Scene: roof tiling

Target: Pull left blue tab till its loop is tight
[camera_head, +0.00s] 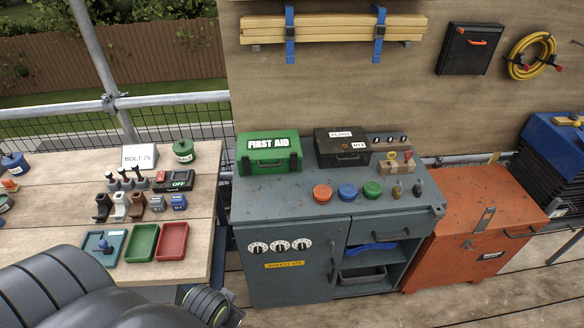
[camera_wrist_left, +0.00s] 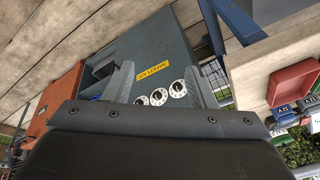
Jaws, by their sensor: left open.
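Two blue straps wrap a bundle of yellow planks (camera_head: 335,27) high on the plywood wall. The left strap (camera_head: 290,20) has a blue tab (camera_head: 290,57) hanging just below the planks. The right strap (camera_head: 379,25) also has a blue end hanging lower. I cannot tell how tight either loop is. My left gripper (camera_wrist_left: 163,80) shows in its wrist view with its fingers apart and nothing between them. It faces the grey cabinet front, far from the straps. In the head view my left arm fills the lower left. My right gripper is not in view.
A grey cabinet (camera_head: 290,285) stands below the planks, with a green first aid box (camera_head: 269,152), a black case (camera_head: 342,147) and colored buttons on top. A wooden table (camera_head: 60,215) with trays is at left. An orange chest (camera_head: 470,225) is at right.

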